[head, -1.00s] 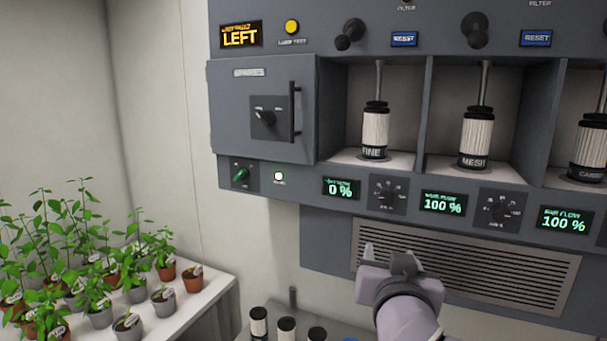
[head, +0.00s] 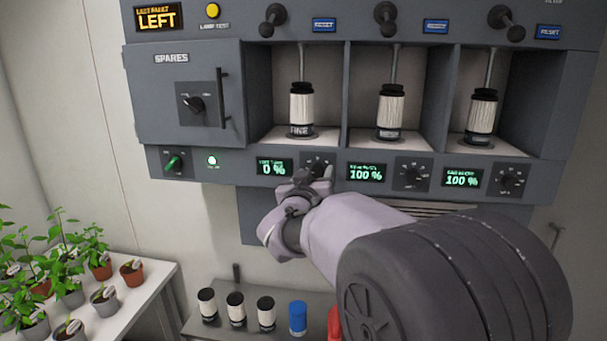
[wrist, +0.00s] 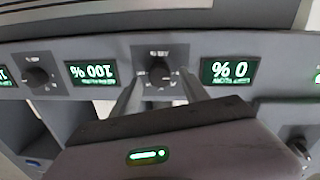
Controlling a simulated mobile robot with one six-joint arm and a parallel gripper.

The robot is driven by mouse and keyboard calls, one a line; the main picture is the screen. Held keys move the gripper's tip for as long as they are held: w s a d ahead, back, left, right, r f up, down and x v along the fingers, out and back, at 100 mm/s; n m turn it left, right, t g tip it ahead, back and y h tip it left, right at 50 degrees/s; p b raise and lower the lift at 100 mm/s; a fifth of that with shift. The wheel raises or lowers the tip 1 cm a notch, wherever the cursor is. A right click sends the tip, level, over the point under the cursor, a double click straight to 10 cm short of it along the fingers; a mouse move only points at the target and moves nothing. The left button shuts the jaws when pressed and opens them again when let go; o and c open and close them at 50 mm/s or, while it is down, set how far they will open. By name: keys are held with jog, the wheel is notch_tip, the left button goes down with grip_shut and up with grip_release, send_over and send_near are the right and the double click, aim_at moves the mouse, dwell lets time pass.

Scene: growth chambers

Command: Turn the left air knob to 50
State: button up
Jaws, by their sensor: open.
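The left air knob (head: 317,162) is a dark dial on a square plate, partly hidden by my gripper in the head view. It shows upside down in the wrist view (wrist: 159,75). The left air display (head: 274,168) beside it reads 0 %; it also shows in the wrist view (wrist: 229,71). My gripper (head: 314,178) is at the panel just below the knob. In the wrist view my gripper (wrist: 161,84) is open, with one finger on each side of the knob. I cannot tell whether the fingers touch it.
The middle display (head: 366,173) and right display (head: 462,178) read 100 %, with the middle knob (head: 412,174) and right knob (head: 509,179) alongside. Filters stand in bays above; a shelf (head: 222,296) with cartridges is below.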

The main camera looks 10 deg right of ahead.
jog(key=shift+w, duration=0.3)
grip_shut()
